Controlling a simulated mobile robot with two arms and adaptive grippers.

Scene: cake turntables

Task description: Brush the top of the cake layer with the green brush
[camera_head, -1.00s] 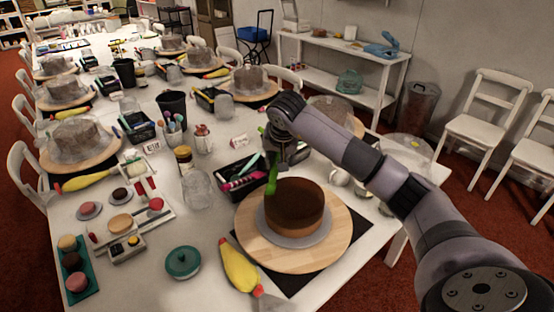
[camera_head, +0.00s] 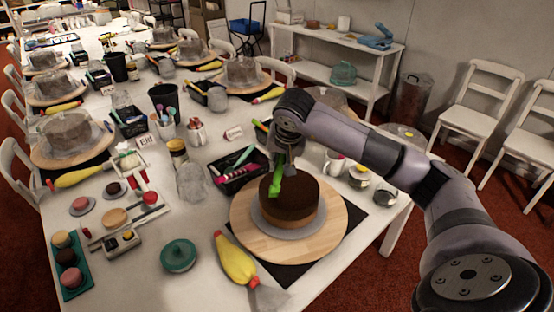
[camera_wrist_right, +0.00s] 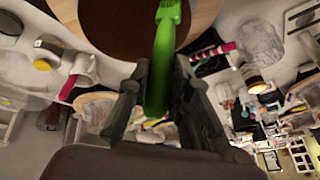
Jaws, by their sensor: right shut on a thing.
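The brown cake layer (camera_head: 298,205) sits on a grey plate on the round wooden turntable (camera_head: 251,240). My right gripper (camera_head: 285,163) is shut on the green brush (camera_head: 276,185), above the far left part of the cake. The brush hangs down with its lower end at the cake's top near the left edge; I cannot tell if it touches. In the right wrist view the green brush (camera_wrist_right: 162,60) runs between the fingers, and the dark cake top (camera_wrist_right: 125,28) shows beyond it. My left gripper is not in view.
A black tray with pink and teal tools (camera_head: 238,170) stands left of the cake. A yellow piping bag (camera_head: 235,262) lies in front of the turntable. A teal lid (camera_head: 178,255) is further left. White cups and jars (camera_head: 358,177) stand to the right.

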